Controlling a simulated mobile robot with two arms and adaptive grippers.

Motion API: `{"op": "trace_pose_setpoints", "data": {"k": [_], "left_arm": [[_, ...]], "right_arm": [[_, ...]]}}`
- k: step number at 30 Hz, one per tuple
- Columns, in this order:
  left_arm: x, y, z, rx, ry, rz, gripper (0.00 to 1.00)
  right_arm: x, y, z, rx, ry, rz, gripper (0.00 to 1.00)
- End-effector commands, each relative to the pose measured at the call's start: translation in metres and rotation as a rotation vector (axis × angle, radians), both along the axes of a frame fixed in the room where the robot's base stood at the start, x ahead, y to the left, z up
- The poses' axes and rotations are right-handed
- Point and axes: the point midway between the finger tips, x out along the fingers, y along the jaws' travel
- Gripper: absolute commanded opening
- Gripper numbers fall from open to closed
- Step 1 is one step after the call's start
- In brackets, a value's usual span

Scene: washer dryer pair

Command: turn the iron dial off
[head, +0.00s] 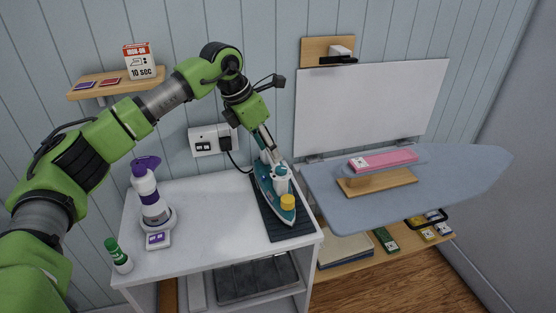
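The iron (265,183) is teal and white and stands on a dark ribbed mat (298,229) at the right end of the white cabinet top. A round yellow knob-like part (287,202) shows near its front end, with a white upright part just behind. I cannot read any setting on it. My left gripper (268,150) reaches down from above at the iron's rear end. Its fingertips are small and overlap the iron in the picture, so contact and finger opening cannot be told. My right gripper is out of view.
A purple-and-white spray bottle (149,192) and a green-capped bottle (118,256) stand on the left of the cabinet top (215,210). A wall outlet (207,140) is behind. A blue ironing board (450,180) extends to the right. The cabinet top's middle is clear.

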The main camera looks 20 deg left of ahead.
Motion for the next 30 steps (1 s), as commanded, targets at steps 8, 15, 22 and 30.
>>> {"op": "trace_pose_setpoints", "data": {"k": [8,15,22,30], "left_arm": [[0.015,-0.015,-0.048,-0.002,0.003,-0.002,0.40],[0.021,-0.020,-0.067,-0.002,-0.001,-0.002,0.40],[0.022,-0.020,-0.069,-0.002,-0.001,-0.002,0.40],[0.022,-0.020,-0.068,-0.003,-0.001,-0.002,0.01]], "right_arm": [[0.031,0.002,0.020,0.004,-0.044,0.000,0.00],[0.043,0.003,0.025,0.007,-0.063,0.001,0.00],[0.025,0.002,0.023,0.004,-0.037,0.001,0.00],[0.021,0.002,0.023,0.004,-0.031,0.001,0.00]]}}
